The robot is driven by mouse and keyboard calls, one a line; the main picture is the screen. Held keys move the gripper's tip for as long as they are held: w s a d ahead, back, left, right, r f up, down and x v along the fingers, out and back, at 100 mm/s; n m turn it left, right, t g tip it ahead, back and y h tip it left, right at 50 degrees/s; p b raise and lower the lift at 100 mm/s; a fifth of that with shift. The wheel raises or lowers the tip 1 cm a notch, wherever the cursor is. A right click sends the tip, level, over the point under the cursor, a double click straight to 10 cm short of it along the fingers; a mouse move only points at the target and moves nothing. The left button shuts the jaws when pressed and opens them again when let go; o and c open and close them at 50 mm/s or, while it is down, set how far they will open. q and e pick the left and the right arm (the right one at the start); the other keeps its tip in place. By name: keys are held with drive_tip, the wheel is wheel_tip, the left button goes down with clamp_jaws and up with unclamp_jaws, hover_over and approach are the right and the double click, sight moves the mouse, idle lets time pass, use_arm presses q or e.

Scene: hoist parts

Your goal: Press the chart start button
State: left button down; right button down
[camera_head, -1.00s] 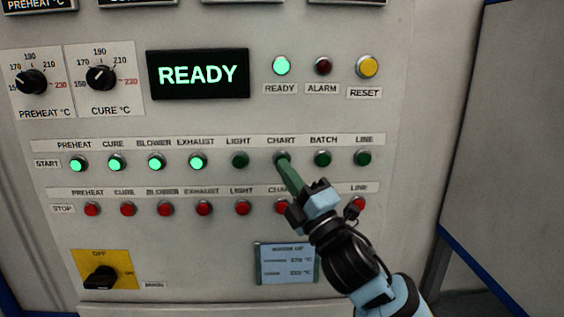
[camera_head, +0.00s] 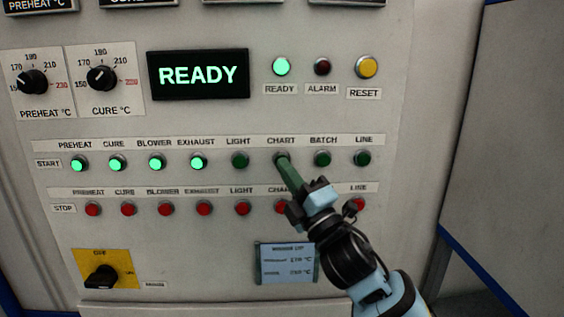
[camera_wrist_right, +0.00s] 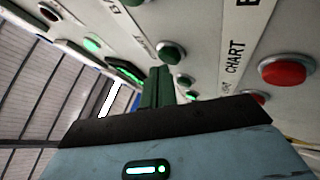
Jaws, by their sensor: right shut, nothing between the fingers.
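The chart start button (camera_head: 281,154) sits in the upper START row under the CHART label. It is mostly hidden behind my fingertips in the head view. In the right wrist view it shows as a dark green, unlit button (camera_wrist_right: 170,52) just beyond the fingers. My right gripper (camera_head: 284,163) is shut and empty, its green fingers pointing up at this button. The tips (camera_wrist_right: 158,72) are at or very close to it; I cannot tell whether they touch. My left gripper is not in view.
The lit preheat start button (camera_head: 79,163) and several others glow green at left. The unlit light (camera_head: 240,160) and batch (camera_head: 322,158) start buttons flank the chart button. Red stop buttons (camera_head: 242,208) run below. The display (camera_head: 198,75) reads READY.

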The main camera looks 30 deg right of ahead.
drive_tip(key=shift+w+d, duration=0.25)
drive_tip(key=shift+w, duration=0.15)
idle(0.5)
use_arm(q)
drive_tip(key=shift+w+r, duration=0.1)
use_arm(e)
drive_tip(key=shift+s+a, duration=0.1)
drive_tip(key=shift+s, duration=0.05)
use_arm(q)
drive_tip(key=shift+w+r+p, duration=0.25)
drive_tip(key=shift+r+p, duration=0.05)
use_arm(e)
drive_tip(key=shift+s+a, duration=0.4)
drive_tip(key=shift+s, duration=0.2)
drive_tip(key=shift+s, duration=0.1)
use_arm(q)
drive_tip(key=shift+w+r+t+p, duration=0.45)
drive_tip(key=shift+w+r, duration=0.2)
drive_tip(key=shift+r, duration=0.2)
use_arm(e)
drive_tip(key=s+a, duration=0.1)
drive_tip(key=s, duration=0.1)
drive_tip(key=s+a, duration=0.1)
drive_tip(key=s, duration=0.1)
drive_tip(key=shift+a, duration=0.3)
